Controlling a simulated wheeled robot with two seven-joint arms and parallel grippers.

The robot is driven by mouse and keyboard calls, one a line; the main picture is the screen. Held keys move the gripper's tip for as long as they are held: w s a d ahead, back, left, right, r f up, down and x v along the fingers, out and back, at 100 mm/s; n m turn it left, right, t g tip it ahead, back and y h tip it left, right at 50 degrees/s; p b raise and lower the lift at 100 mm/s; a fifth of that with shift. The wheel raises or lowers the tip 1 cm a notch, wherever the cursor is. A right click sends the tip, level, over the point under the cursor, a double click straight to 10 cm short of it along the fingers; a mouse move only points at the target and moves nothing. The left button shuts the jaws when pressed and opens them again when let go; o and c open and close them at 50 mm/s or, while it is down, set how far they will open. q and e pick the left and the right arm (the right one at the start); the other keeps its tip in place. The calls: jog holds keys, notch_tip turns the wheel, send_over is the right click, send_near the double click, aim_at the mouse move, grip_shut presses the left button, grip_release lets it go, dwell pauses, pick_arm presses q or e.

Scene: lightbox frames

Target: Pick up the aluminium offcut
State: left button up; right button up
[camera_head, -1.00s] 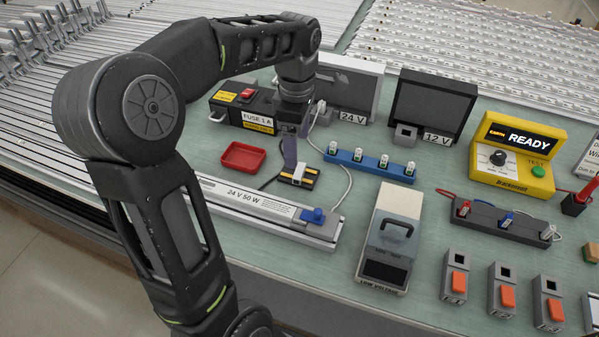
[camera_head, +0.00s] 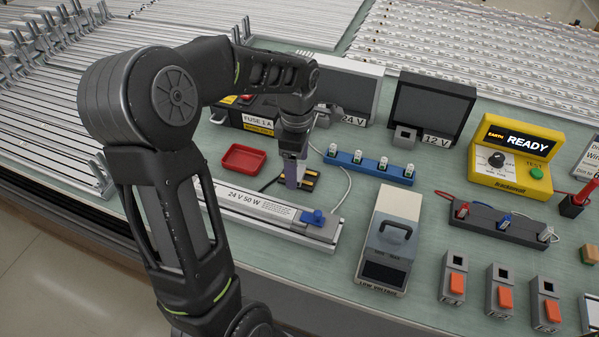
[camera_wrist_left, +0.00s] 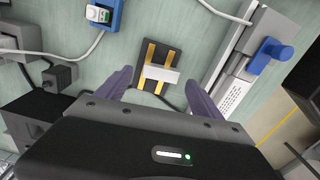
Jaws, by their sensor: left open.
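The aluminium offcut (camera_wrist_left: 161,74) is a short pale bar. In the left wrist view it lies across two brass-coloured strips on a small black block (camera_wrist_left: 146,84). In the head view my left gripper hides most or all of the offcut, and the block (camera_head: 311,178) shows beside the fingers. My left gripper (camera_head: 293,184) points down over the block. In the left wrist view its purple fingers (camera_wrist_left: 161,82) are open and apart, one on each side of the block, with nothing between them that they touch. My right gripper is not in view.
A red tray (camera_head: 243,158) lies left of the block. The 24 V 50 W light strip (camera_head: 250,200) runs in front. A blue fuse rail (camera_head: 369,163) stands to the right, with a white cable (camera_head: 348,185) between. A fuse box (camera_head: 258,113) stands behind.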

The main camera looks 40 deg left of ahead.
pick_arm(q)
jog(key=shift+f, duration=0.6)
jog(key=shift+c, duration=0.4)
jog(key=c, duration=1.3)
